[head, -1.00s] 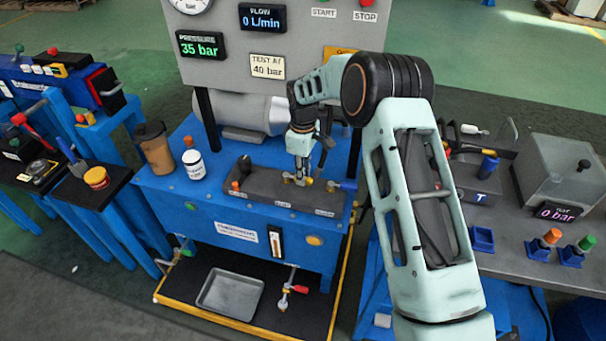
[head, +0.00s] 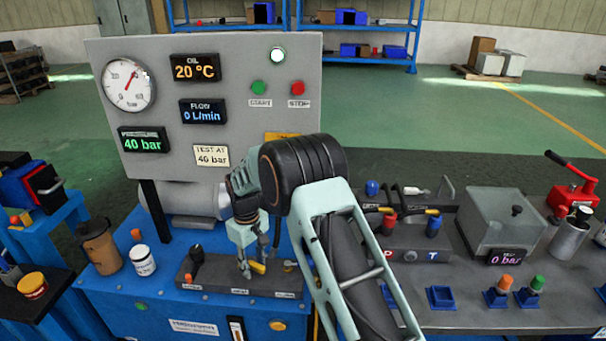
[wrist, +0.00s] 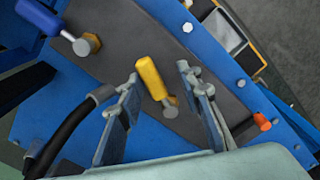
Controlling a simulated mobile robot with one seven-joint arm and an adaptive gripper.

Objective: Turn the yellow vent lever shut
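The yellow vent lever (wrist: 150,78) stands on the dark manifold strip (head: 215,283) on top of the blue bench. In the wrist view its handle lies between the two fingers of my gripper (wrist: 160,76). The fingers are apart, with a gap on each side of the handle, the smaller one on the left. In the head view my gripper (head: 251,268) is down at the strip, and the yellow lever (head: 259,268) shows partly behind a finger. A blue-handled lever (wrist: 49,22) is beside it, at the upper left of the wrist view.
The panel pressure display (head: 143,140) reads 40 bar, and a card says test at 40 bar. A black-knobbed control (head: 197,256) and an orange piece (wrist: 262,121) are on the strip. A brown cup (head: 99,247) and white jar (head: 142,260) stand left. A grey bench lies right.

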